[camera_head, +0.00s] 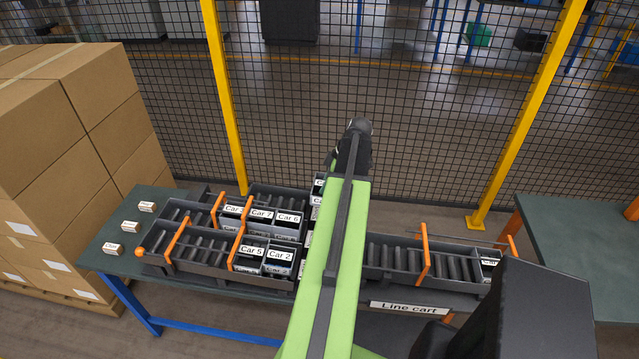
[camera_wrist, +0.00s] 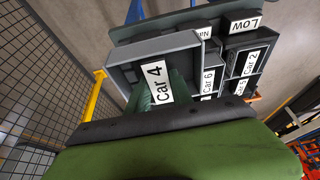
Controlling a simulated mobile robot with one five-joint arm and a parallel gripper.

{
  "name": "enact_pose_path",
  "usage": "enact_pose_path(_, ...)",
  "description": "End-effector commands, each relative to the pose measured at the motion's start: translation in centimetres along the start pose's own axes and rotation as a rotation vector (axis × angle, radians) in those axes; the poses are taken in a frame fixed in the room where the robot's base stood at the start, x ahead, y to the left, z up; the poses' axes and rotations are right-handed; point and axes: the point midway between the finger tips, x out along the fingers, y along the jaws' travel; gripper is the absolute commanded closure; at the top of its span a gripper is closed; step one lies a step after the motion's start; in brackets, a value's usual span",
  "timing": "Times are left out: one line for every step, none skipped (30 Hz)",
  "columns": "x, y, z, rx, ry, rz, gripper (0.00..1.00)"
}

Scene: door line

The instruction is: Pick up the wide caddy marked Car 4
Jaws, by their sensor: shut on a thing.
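The grey caddy marked Car 4 (camera_wrist: 124,69) is close up in the wrist view, its white label facing me. It looks nearer than the caddies behind it; I cannot tell whether it is clear of the surface below. In the head view the dark end of my arm (camera_head: 350,150) is above the back of the line of caddies. The Car 4 label cannot be made out there, and my green arm covers that part.
Caddies marked Car 5 (camera_head: 251,251), Car 2 (camera_head: 280,255) and Car 6 (camera_head: 288,217) stand left of my arm on a green table (camera_head: 100,255). The line cart (camera_head: 408,308) carries rollers at right. A mesh fence with yellow posts (camera_head: 224,90) stands behind. Cardboard boxes (camera_head: 60,150) fill the left.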

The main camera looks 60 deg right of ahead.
Motion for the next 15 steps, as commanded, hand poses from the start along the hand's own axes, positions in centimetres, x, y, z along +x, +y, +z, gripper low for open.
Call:
enact_pose_path(-0.1,0.0,0.0,0.0,0.001,0.0,1.0)
enact_pose_path(-0.1,0.0,0.0,0.0,0.001,0.0,1.0)
enact_pose_path(-0.3,0.0,-0.1,0.0,0.001,0.0,1.0)
enact_pose_path(-0.5,0.0,-0.2,0.0,0.001,0.0,1.0)
enact_pose_path(-0.7,0.0,-0.3,0.0,0.001,0.0,1.0)
enact_pose_path(-1.1,0.0,-0.5,0.0,0.001,0.0,1.0)
enact_pose_path(-1.4,0.0,-0.6,0.0,0.0,0.0,1.0)
enact_pose_path(-1.7,0.0,-0.7,0.0,0.0,0.0,1.0)
enact_pose_path(-2.0,0.0,-0.8,0.0,0.0,0.0,1.0)
enact_pose_path(-2.3,0.0,-1.0,0.0,0.0,0.0,1.0)
enact_pose_path(-2.5,0.0,-1.1,0.0,0.0,0.0,1.0)
enact_pose_path(-2.9,0.0,-1.2,0.0,0.0,0.0,1.0)
enact_pose_path(-3.1,0.0,-1.3,0.0,0.0,0.0,1.0)
enact_pose_path(-3.4,0.0,-1.4,0.001,0.0,0.0,1.0)
enact_pose_path(-3.7,0.0,-1.6,0.001,0.0,0.0,1.0)
